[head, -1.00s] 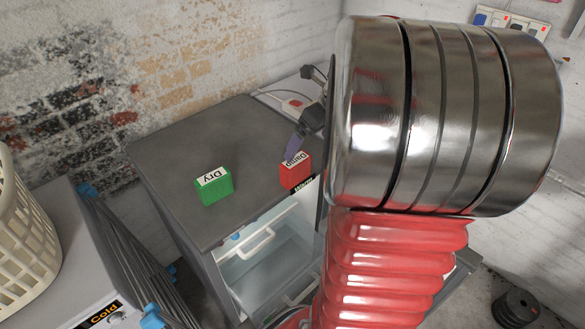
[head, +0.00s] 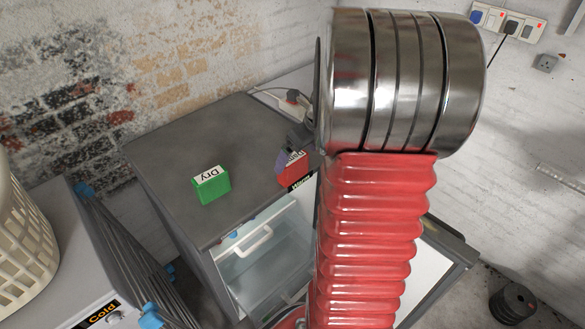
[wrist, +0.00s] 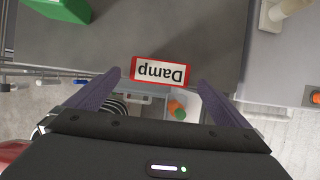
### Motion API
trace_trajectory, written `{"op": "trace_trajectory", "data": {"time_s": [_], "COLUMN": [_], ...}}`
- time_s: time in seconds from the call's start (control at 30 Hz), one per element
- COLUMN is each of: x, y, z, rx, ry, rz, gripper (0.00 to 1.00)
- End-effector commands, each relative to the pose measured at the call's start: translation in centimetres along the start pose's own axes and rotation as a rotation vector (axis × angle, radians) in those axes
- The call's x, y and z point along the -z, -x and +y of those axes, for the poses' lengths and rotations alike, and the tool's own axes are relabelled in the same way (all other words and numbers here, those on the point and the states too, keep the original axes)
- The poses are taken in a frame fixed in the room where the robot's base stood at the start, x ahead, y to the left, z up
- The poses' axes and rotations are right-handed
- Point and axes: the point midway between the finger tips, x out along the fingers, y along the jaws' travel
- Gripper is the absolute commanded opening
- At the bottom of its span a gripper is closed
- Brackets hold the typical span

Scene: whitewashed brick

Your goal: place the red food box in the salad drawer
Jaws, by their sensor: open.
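The red food box (head: 291,175), labelled "Damp", stands at the front edge of the grey cabinet top (head: 190,140). My gripper (wrist: 159,80) is open just above it; in the wrist view the red box (wrist: 160,74) lies between the two purple fingertips, with gaps on both sides. In the head view a finger overlaps the box's left side, and my arm hides much of the gripper. Below, the open cabinet front shows a clear drawer (head: 268,262) with a white handle; I cannot tell whether this is the salad drawer.
A green box (head: 211,186), labelled "Dry", stands left of the red one. A cabinet marked "Cold" (head: 102,313) and a cream basket (head: 22,235) are at the left. A white door-like panel (head: 432,275) stands out right of my arm. Brick wall (head: 180,55) closes the back.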

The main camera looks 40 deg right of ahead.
Motion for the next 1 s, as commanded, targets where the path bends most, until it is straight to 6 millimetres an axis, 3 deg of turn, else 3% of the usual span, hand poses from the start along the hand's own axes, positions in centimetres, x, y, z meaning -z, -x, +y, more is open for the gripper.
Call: {"op": "trace_trajectory", "data": {"time_s": [0.43, 0.8, 1.0], "x": [0.0, -0.2, -0.2], "y": [-0.7, -4.8, -5.5], "z": [0.0, 0.1, 0.1], "rx": [-0.001, -0.002, 0.0], "ry": [0.0, 0.0, 0.001], "rz": [0.001, 0.001, 0.0], "gripper": [1.0, 1.0, 1.0]}}
